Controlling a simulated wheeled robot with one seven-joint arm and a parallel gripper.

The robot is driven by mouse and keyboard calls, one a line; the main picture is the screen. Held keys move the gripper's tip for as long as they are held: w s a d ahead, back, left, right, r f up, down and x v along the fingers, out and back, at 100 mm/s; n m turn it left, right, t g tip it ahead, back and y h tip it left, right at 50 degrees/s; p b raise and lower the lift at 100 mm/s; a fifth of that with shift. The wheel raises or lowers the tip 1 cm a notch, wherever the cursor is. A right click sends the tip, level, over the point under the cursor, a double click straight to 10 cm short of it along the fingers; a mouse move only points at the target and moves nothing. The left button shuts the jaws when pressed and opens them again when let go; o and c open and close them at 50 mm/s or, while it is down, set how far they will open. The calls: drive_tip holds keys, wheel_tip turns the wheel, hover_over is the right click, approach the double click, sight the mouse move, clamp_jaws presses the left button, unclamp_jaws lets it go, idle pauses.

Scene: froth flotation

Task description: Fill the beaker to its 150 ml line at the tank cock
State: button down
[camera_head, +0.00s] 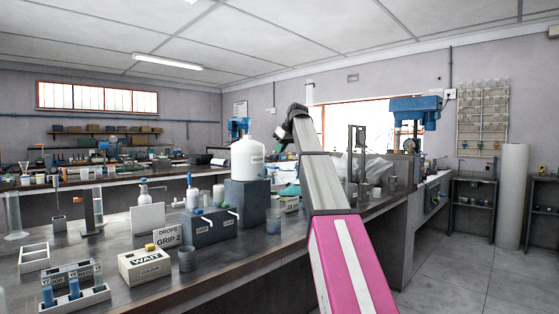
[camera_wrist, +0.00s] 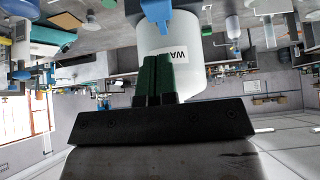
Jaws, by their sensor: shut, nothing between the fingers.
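The white tank (camera_head: 247,160) stands on a dark block (camera_head: 246,203) on the bench. In the wrist view, which looks upside down, the tank (camera_wrist: 208,75) fills the middle and carries a partly hidden label. Its blue cock (camera_wrist: 157,14) shows at the top edge. My gripper (camera_wrist: 155,58) is shut and empty, its green fingers together in front of the tank in that view. In the head view my gripper (camera_head: 282,140) is beside the tank's right side, small and dark. A small bluish clear vessel (camera_head: 273,223), likely the beaker, stands right of the block; its fill level cannot be told.
A grey cup (camera_head: 186,261) stands beside a labelled white box (camera_head: 145,266). A dark box with white taps (camera_head: 209,227) and a "DROPS GRIP 2" card (camera_head: 168,238) are nearby. Racks and glassware crowd the left bench. Floor (camera_head: 460,275) is clear at right.

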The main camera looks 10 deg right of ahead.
drive_tip(key=v, duration=0.7)
drive_tip(key=shift+w+a+r, duration=0.4)
